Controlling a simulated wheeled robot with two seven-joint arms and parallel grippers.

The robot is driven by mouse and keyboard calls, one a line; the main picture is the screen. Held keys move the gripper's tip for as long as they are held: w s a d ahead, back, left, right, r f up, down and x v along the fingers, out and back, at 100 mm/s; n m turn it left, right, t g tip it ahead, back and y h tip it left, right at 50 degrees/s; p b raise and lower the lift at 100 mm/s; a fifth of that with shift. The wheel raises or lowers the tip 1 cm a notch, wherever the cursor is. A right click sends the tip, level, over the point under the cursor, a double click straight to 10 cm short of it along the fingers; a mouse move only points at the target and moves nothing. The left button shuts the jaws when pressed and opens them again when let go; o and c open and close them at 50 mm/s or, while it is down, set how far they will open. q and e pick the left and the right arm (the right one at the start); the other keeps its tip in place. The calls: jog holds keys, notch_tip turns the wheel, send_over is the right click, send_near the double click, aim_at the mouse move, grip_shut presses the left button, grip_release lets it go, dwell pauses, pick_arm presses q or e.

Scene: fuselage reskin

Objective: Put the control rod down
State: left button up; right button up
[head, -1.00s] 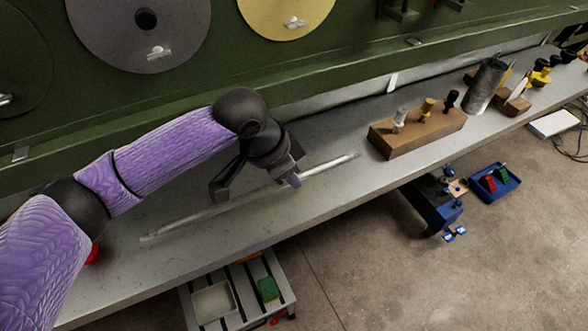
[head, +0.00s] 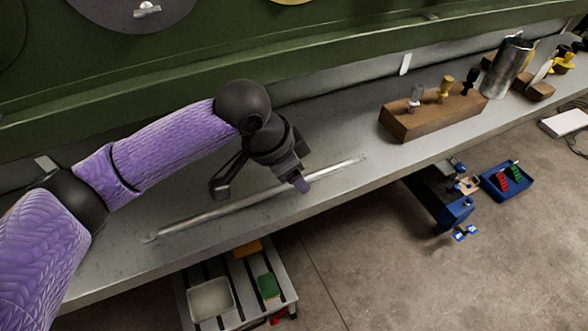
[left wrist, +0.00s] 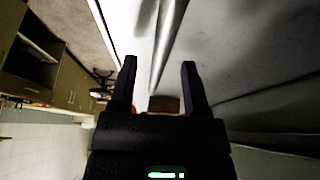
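The control rod (head: 235,204) is a long, thin, pale metal rod. In the head view it lies along the grey bench top, slanting from lower left to upper right. My left gripper (head: 262,186) is above its middle, with its fingers spread apart. In the left wrist view the two dark fingers of my left gripper (left wrist: 160,72) are wide apart with nothing gripped. The rod (left wrist: 164,42) runs away beyond them, in line with the gap. Part of the rod is hidden behind a finger in the head view. My right gripper is not in view.
A wooden block (head: 432,117) with several upright tools stands on the bench (head: 335,135) to the right. A metal cylinder (head: 507,66) is beyond it. The green panel wall (head: 300,50) rises behind. A low cart (head: 237,300) and a blue tray (head: 507,181) are below the bench.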

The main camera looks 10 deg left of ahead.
pick_arm(q)
jog(key=p+v, duration=0.3)
jog(key=v, duration=0.7)
jog(key=shift+p, duration=0.35)
